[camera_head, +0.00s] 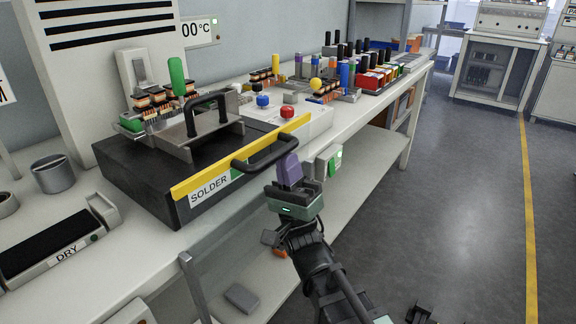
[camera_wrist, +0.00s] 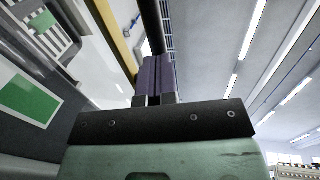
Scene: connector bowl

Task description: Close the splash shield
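The solder unit (camera_head: 150,185) is a black box on the bench, with a yellow-edged front panel (camera_head: 200,182) labelled SOLDER. A black bar handle (camera_head: 250,163) sticks out from that front; I take this panel to be the splash shield, though its exact extent is unclear. My gripper (camera_head: 288,162) has purple fingers and is at the handle's right end, at the front of the bench. In the wrist view the purple fingers (camera_wrist: 156,72) lie close together, with the black handle (camera_wrist: 150,28) just beyond their tips. I cannot tell whether they touch it. No object shows between them.
A second black handle (camera_head: 205,108) stands on a metal carrier, with a green-handled part (camera_head: 178,78) behind it. A red button (camera_head: 287,112) and a blue button are right of the box. Several coloured parts line the bench behind.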

